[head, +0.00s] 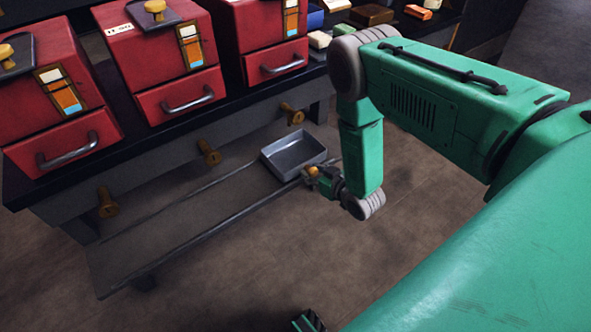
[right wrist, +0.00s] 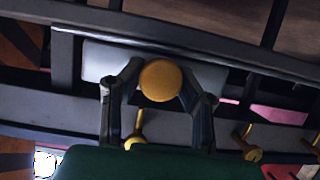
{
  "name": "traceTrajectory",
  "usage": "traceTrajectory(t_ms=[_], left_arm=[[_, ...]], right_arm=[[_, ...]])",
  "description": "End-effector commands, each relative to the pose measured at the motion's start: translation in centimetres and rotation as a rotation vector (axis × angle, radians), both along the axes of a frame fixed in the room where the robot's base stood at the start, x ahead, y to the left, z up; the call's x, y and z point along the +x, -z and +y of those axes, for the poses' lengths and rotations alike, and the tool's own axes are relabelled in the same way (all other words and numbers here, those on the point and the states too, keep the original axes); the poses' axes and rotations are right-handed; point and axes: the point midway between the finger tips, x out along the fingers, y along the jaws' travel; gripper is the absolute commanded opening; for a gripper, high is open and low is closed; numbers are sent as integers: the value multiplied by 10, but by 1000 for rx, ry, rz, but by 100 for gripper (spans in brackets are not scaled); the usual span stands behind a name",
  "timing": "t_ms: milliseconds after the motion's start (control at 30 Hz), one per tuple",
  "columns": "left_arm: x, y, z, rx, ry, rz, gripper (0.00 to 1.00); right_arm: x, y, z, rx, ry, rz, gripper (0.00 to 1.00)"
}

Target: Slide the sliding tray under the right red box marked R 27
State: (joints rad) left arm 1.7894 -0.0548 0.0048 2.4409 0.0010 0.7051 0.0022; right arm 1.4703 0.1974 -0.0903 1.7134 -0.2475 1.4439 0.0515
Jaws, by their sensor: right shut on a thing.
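The sliding tray (head: 268,164) is a shallow grey metal tray on the low rails in front of the bench, at their right end. It is roughly in line with the right red box (head: 258,30), below and in front of it. My right gripper (head: 312,173) is at the tray's near right side. Its fingers are closed around a round yellow knob (right wrist: 160,80), seen in the right wrist view with a pale grey surface behind it, likely the tray (right wrist: 98,60). No R 27 marking is readable on the right box.
A middle red box (head: 150,62) and a left red box (head: 45,105) stand on the dark bench. Brass knobs (head: 208,151) stick out from the bench front. The rails (head: 200,230) are clear left of the tray. Small items lie at the back right.

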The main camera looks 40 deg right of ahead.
Motion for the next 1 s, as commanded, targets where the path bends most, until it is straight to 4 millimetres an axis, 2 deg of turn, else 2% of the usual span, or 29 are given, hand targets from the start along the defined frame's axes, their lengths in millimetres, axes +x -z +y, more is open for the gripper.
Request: traceTrajectory(t_ms=[200,533,567,600,633,1000], left_arm=[[0,-1,0,0,0,0,40],[0,-1,0,0,0,0,40],[0,-1,0,0,0,0,40],[0,-1,0,0,0,0,40],[0,-1,0,0,0,0,40],[-2,-1,0,0,0,-2,40]], right_arm=[[-3,4,-14,-1,2,12,0],[-3,4,-17,-5,6,13,0],[-3,4,-18,-5,6,13,36],[-3,3,-18,-6,6,12,50],[-3,3,-18,-5,6,11,52],[-6,0,-15,-2,1,7,52]])
